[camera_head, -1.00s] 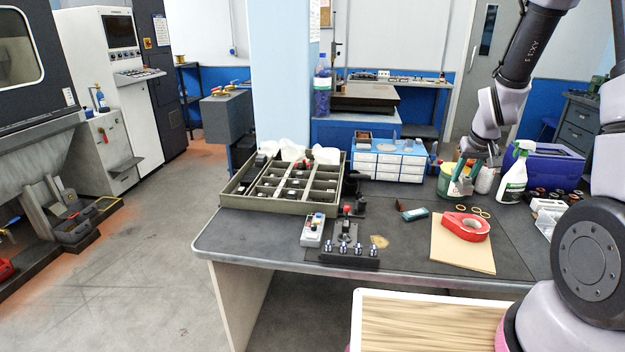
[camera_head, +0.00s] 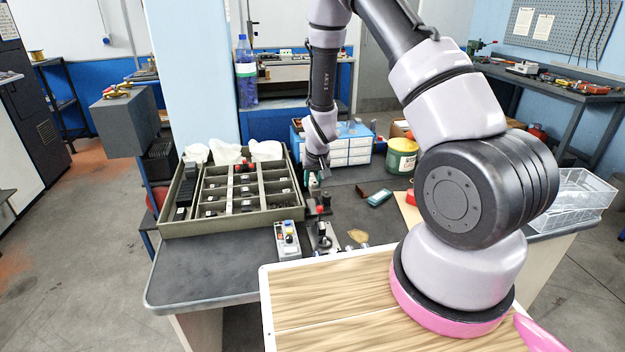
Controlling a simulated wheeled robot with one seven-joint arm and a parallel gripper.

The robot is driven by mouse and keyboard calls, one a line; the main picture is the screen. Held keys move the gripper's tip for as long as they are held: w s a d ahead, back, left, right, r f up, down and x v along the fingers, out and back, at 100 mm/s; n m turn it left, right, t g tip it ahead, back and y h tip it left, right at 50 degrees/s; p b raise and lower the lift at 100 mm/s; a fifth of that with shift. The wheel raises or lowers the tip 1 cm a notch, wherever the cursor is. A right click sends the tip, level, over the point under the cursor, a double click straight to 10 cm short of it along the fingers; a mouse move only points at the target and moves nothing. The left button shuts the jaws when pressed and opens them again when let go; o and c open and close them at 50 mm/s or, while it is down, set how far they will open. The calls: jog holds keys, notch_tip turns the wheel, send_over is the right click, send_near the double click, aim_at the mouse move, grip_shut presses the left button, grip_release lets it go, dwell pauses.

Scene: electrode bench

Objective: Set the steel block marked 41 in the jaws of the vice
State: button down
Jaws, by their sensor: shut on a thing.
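My gripper (camera_head: 314,183) is over the bench, just right of the compartment tray (camera_head: 222,225), pointing down with its greenish fingers. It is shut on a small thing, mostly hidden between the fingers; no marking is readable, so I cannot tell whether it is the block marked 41. Small dark fixtures (camera_head: 324,240), one with a red knob, stand just below and in front of the gripper. I cannot make out for sure which of them is the vice, nor its jaws. Several small blocks lie in the tray, their marks too small to read.
A grey button box (camera_head: 287,240) stands at the bench's front, beside the tray. A blue drawer cabinet (camera_head: 350,150) is behind, with a green tin (camera_head: 402,158) to its right. A teal-and-dark item (camera_head: 380,197) lies right of the gripper. The bench's front left (camera_head: 205,270) is clear.

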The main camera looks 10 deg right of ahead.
aim_at(315, 185)
jog(key=shift+f, duration=2.45)
jog(key=shift+f, duration=0.8)
jog(key=shift+c, duration=2.2)
grip_release()
jog(key=v, duration=1)
jog(key=shift+s+d+r, duration=0.1)
jog(key=shift+s+r, duration=0.1)
jog(key=shift+r, duration=0.15)
jog(key=shift+r, duration=2.5)
